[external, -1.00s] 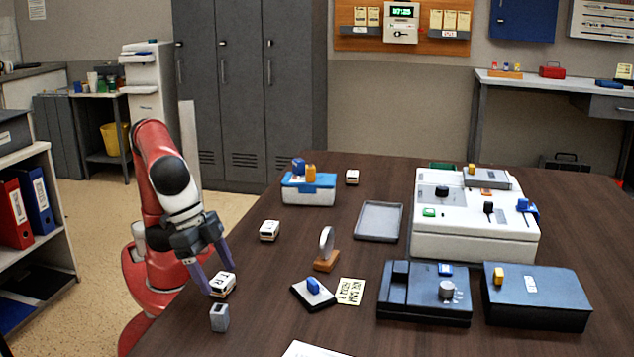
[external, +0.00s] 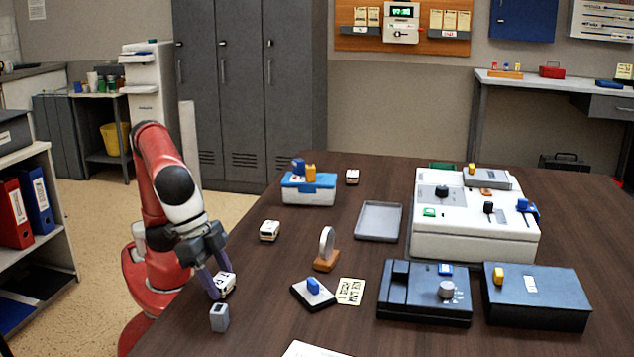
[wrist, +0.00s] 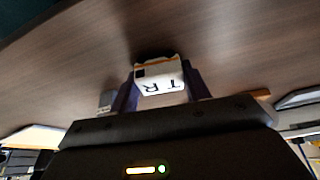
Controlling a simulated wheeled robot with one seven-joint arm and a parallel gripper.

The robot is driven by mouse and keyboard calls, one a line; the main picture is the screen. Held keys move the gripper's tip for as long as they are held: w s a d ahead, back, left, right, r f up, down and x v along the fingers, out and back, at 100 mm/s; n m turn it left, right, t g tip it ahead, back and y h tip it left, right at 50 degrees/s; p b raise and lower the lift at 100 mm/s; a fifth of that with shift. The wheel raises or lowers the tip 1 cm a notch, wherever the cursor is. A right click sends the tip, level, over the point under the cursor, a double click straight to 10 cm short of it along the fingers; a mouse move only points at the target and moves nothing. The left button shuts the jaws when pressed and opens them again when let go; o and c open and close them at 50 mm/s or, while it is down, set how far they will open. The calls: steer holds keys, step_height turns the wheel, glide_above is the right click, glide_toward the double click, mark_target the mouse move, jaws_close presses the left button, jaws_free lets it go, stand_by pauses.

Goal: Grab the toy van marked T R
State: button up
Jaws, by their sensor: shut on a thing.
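The toy van marked T R (wrist: 160,82) is white with dark letters and sits between my two fingers in the wrist view. My gripper (external: 222,286) is shut on it at the table's left edge, in the external view. The van (external: 226,284) shows there as a small white block with a dark marking. I cannot tell whether it touches the table.
A small grey block (external: 219,318) stands close in front of the held van. Another white van (external: 269,231) is farther back, and one more (external: 352,177) is beyond it. A magnifier on a wooden stand (external: 327,258) and a grey tray (external: 379,222) are to the right.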

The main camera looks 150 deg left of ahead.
mark_target(219, 278)
steer(key=shift+r, duration=0.15)
step_height(219, 278, up, 20)
steer(key=p, duration=0.1)
steer(key=shift+p, duration=0.4)
